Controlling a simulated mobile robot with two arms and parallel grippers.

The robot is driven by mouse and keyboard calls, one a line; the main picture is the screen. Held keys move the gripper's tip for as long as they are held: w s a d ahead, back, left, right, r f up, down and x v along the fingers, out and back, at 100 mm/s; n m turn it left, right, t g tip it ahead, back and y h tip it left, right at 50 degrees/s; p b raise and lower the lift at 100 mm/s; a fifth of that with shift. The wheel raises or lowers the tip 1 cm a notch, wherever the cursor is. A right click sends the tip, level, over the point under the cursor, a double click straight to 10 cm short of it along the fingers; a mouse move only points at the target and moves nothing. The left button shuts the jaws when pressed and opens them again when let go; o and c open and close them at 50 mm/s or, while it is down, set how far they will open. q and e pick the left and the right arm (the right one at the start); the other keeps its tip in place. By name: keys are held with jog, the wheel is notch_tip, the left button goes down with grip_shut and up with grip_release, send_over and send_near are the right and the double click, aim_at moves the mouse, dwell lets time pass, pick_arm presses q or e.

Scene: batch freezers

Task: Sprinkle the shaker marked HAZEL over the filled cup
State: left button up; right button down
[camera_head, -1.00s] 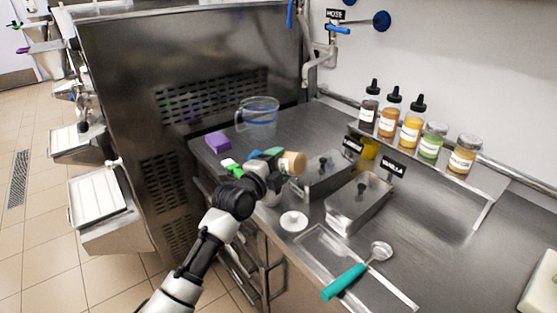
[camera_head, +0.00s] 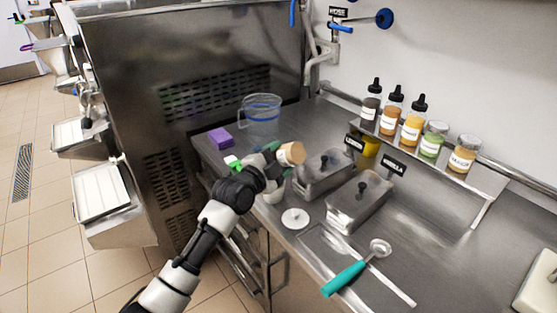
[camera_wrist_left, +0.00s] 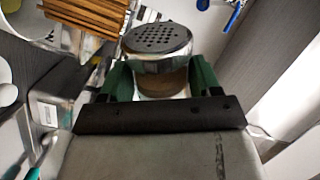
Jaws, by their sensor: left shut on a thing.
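My left gripper (camera_head: 283,152) is shut on a shaker (camera_head: 292,153) with tan-brown contents, held tilted above the left part of the steel counter. In the left wrist view the shaker's perforated metal lid (camera_wrist_left: 158,40) faces the camera, with the green fingers on either side of its brown body (camera_wrist_left: 162,83). No label can be read on it. A pale cup (camera_head: 273,191) shows partly below the gripper, near the counter's front edge; its contents are hidden by my arm. My right gripper is out of view.
Two lidded steel pans (camera_head: 358,203) stand right of the gripper. A white round lid (camera_head: 295,219) and a teal-handled scoop (camera_head: 345,279) lie in front. A clear jug (camera_head: 261,117) and purple block (camera_head: 221,138) stand behind. Bottles and jars line the shelf (camera_head: 485,201).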

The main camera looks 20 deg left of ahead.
pick_arm(q)
jog(key=shift+f+b, duration=0.75)
jog(key=shift+f, duration=0.05)
jog(key=shift+r+p, duration=0.85)
jog(key=shift+r, duration=0.05)
jog(key=shift+f+b, duration=0.75)
jog(key=shift+f, duration=0.2)
jog(key=shift+r+m, duration=0.15)
jog(key=shift+m, duration=1.85)
